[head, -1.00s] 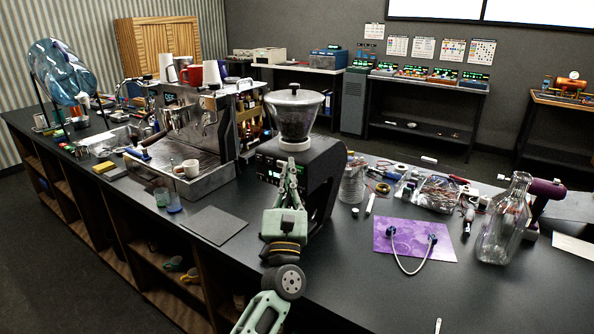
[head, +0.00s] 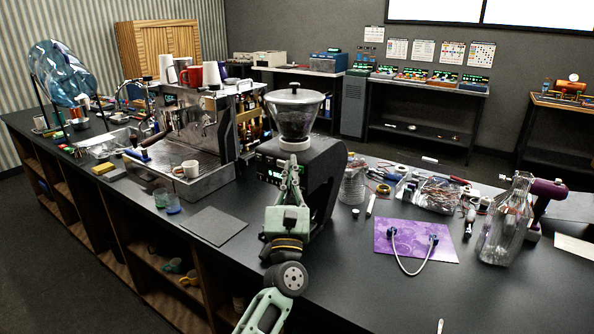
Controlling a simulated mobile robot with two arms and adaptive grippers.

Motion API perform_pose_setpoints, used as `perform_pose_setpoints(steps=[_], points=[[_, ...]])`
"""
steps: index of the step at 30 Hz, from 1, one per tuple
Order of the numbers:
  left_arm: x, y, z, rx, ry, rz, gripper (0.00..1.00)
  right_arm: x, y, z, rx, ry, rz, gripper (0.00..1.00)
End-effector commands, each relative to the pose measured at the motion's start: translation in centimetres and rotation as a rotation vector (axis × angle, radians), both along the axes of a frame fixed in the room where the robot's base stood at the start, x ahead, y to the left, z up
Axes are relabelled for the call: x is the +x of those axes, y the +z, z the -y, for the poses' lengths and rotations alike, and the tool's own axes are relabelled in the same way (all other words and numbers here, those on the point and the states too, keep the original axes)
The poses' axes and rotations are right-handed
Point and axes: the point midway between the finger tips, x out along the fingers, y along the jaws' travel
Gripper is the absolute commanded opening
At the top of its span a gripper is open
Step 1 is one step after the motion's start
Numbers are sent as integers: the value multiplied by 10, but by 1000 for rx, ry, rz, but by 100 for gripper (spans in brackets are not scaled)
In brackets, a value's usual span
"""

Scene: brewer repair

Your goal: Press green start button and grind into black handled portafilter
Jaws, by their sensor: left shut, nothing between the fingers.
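The dark coffee grinder (head: 322,160) stands on the black counter near the middle, with a clear lidded hopper (head: 295,112) on top. Its front panel (head: 268,166) shows small green lights. The start button cannot be told apart behind my gripper. My left gripper (head: 290,164) is shut and empty, its fingers pointing up at the grinder's front. Whether the fingertips touch the panel cannot be told. The black handled portafilter cannot be made out; the grinder's outlet area is largely covered by my gripper and arm. My right gripper is not in view.
The espresso machine (head: 200,125) stands left of the grinder, with a white cup (head: 187,169) on its drip tray. A dark flat mat (head: 214,225) lies in front. Right are a glass jar (head: 352,183), a purple mat (head: 420,252) with a cable, and a glass bottle (head: 506,225).

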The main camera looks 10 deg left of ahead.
Motion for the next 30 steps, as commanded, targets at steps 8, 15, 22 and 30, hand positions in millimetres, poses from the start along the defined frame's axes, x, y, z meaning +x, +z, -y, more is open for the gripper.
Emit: perform_pose_setpoints(steps=[8, 15, 22, 30], points=[[2, -1, 1, 0, 0, 0, 0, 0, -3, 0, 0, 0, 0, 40], [4, -1, 1, 0, 0, 0, 0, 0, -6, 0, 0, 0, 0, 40], [6, -1, 2, 0, 0, 0, 0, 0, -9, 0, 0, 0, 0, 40], [7, 0, 2, 0, 0, 0, 0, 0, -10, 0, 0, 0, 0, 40]])
